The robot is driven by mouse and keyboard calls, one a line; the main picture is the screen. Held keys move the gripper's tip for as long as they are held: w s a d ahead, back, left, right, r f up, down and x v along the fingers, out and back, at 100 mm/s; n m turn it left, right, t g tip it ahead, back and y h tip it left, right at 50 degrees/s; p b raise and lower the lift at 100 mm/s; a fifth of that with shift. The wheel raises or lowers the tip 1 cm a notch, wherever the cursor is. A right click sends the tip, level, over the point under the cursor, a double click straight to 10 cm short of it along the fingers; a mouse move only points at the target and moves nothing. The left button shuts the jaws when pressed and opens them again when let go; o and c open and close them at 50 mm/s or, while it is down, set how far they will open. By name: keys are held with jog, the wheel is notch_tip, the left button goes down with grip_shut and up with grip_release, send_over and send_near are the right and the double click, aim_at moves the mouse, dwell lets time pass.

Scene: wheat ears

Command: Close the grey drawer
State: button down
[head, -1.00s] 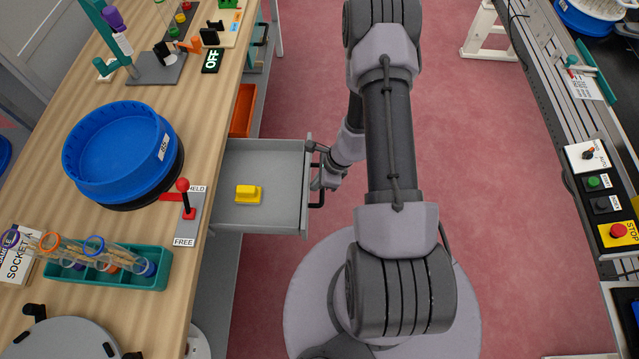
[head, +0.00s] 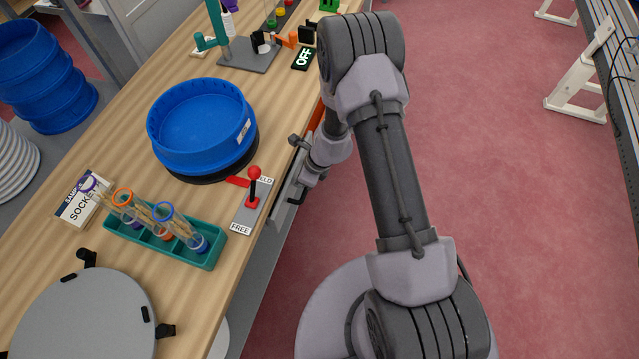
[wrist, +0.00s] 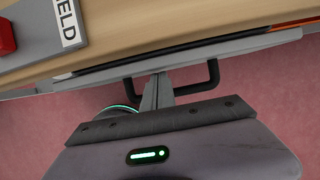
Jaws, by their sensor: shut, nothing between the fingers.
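The grey drawer (head: 287,200) is below the wooden bench's edge in the head view, its front close to the bench. In the wrist view, the drawer's grey front rim (wrist: 250,40) runs under the bench edge with a narrow dark gap between them. Its dark handle (wrist: 212,76) sticks out from the front. My gripper (wrist: 158,82) is shut and empty, its tips at the drawer front beside the handle; they appear to touch it. In the head view, my arm partly covers the drawer front, and the drawer's inside is hidden.
On the bench stand a blue sieve (head: 203,125), a red lever on a grey plate (head: 250,208), a teal tube rack (head: 165,243) and a round grey disc (head: 85,315). An orange drawer (head: 317,114) lies beyond.

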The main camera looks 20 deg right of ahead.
aim_at(293, 176)
jog(key=shift+w+a, duration=0.7)
jog(key=shift+a, duration=0.35)
jog(key=shift+w+a+p, duration=0.1)
jog(key=shift+p, duration=0.2)
jog(key=shift+w+r, duration=0.1)
